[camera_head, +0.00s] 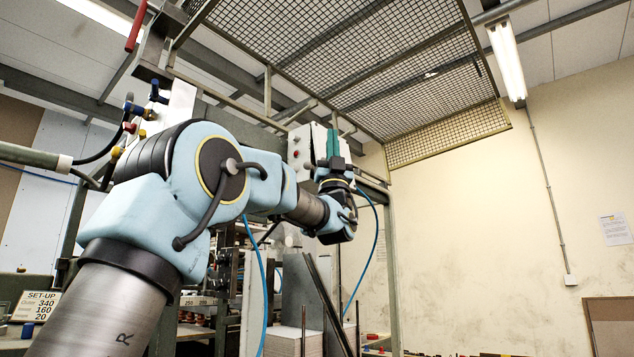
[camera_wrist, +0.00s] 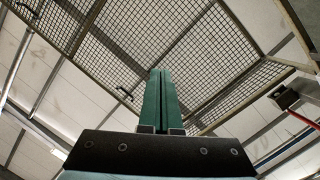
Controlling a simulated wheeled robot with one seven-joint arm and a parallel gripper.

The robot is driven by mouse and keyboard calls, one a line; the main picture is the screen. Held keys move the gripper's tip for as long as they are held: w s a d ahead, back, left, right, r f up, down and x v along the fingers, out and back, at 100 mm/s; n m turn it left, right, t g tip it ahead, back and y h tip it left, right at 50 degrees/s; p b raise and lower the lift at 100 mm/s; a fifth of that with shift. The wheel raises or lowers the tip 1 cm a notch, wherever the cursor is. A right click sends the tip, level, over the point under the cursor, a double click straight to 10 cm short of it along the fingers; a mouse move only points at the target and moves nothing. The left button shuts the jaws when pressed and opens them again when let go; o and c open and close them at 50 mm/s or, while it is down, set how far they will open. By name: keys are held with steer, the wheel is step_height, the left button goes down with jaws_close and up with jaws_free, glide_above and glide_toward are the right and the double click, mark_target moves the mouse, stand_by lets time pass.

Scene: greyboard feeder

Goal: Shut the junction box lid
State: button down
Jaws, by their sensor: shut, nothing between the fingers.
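I cannot surely pick out the junction box or its lid in either view. A pale box (camera_head: 296,152) with small red and dark controls on its face stands behind my gripper in the head view; I cannot tell whether it is the junction box. My gripper (camera_head: 333,132) points upward beside it, partly in front of it. In the wrist view the two green fingers of my gripper (camera_wrist: 161,72) lie together, shut with nothing between them, below the ceiling mesh. I cannot tell whether the fingers touch anything.
A wire mesh guard (camera_head: 400,70) hangs overhead and fills much of the wrist view (camera_wrist: 190,40). A small dark-fronted box (camera_wrist: 287,98) is at the wrist view's right.

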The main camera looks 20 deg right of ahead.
steer(key=s+d+f+n+g+y+b, duration=0.1)
steer(key=s+f+n+g+y, duration=0.1)
steer(key=f+n+y, duration=0.6)
steer(key=s+d+f+n+g+y+b, duration=0.15)
steer(key=f+y, duration=0.35)
steer(key=y, duration=0.8)
steer(key=w+a+r+g+p, duration=0.1)
steer(key=w+a+r+p, duration=0.3)
steer(key=w, duration=0.6)
step_height(320, 180, up, 4)
steer(key=n+p, duration=0.1)
steer(key=p, duration=0.1)
steer(key=shift+w+p, duration=0.25)
steer(key=shift+p, duration=0.1)
steer(key=shift+f, duration=0.1)
